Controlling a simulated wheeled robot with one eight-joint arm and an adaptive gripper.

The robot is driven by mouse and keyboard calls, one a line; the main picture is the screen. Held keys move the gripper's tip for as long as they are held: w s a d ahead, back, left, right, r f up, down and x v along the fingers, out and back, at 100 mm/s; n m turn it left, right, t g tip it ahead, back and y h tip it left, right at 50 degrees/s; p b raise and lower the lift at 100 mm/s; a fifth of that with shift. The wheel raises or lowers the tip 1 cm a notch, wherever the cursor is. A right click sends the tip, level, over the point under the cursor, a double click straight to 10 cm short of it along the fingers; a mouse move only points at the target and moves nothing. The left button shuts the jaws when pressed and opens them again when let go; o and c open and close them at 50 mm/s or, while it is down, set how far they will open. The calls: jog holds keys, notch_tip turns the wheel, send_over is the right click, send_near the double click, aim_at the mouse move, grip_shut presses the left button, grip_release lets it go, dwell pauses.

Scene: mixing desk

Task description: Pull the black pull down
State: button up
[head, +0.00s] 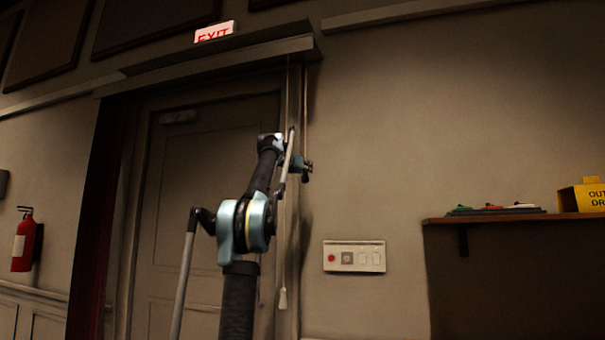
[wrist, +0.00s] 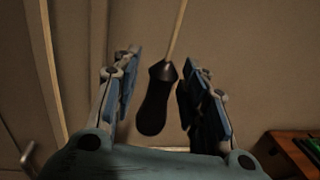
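The black pull (wrist: 155,100) hangs on a pale cord (wrist: 178,35) in the wrist view. It is a dark, elongated handle with a narrow top. It appears between the two fingers of my gripper (wrist: 157,95), with visible gaps on both sides, closer to the right finger. The fingers are apart, and I see no grip on it. In the head view my gripper (head: 304,168) is raised in front of the cords beside the door frame. The black pull cannot be told apart from the gripper there.
A white pull (head: 283,298) hangs lower beside the door (head: 205,190). A switch panel (head: 354,257) is on the wall to the right. A shelf (head: 510,217) holding a yellow box (head: 583,196) is farther right. A red extinguisher (head: 24,243) is far left.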

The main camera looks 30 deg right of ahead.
jog(key=shift+w+d, duration=0.15)
jog(key=shift+d, duration=0.1)
grip_shut()
